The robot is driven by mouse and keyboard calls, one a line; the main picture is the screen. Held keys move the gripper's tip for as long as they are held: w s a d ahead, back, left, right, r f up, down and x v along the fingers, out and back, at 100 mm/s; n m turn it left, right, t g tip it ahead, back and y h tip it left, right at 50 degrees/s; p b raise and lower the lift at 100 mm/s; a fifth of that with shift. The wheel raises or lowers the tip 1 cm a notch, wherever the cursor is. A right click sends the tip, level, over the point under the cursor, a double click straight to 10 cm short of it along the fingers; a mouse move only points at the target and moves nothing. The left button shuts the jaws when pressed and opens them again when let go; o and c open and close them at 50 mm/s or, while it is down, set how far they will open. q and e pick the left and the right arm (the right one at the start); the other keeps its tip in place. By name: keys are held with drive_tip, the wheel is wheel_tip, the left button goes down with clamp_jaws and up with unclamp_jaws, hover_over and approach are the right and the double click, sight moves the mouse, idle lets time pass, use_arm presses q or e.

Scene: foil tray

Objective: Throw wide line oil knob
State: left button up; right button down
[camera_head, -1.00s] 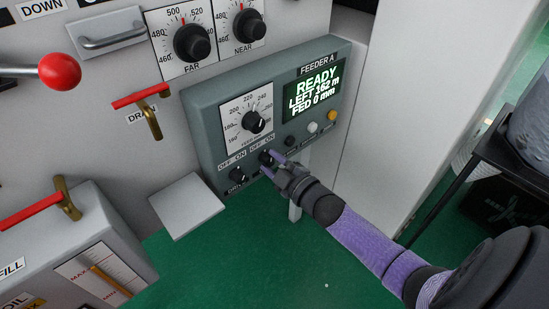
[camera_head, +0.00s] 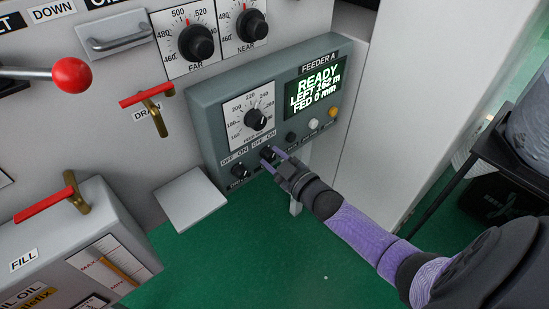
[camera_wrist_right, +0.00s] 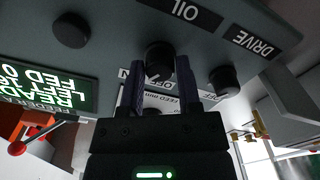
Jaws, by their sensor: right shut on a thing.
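The feeder panel (camera_head: 205,103) is a grey-green box with a round dial and a lit screen. The oil knob (camera_head: 266,150) is a small black knob low on the panel; its OIL label shows in the wrist view. The knob (camera_wrist_right: 157,58) stands between my right fingers there. My right gripper (camera_head: 272,158) is shut on the oil knob, a finger on each side. Its fingers partly hide the knob and its lower label in the head view. The drive knob (camera_head: 240,171) sits just left of it, untouched. My left gripper is not in view.
The feeder dial (camera_head: 255,119) is above the knobs, with small buttons (camera_head: 314,124) to the right. A grey plate (camera_head: 190,200) lies lower left. A red-handled drain valve (camera_head: 150,100) and a fill box (camera_head: 85,240) are at left. Green floor below is clear.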

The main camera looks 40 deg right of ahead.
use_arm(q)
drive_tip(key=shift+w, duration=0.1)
use_arm(e)
drive_tip(key=shift+c, duration=1.5)
unclamp_jaws()
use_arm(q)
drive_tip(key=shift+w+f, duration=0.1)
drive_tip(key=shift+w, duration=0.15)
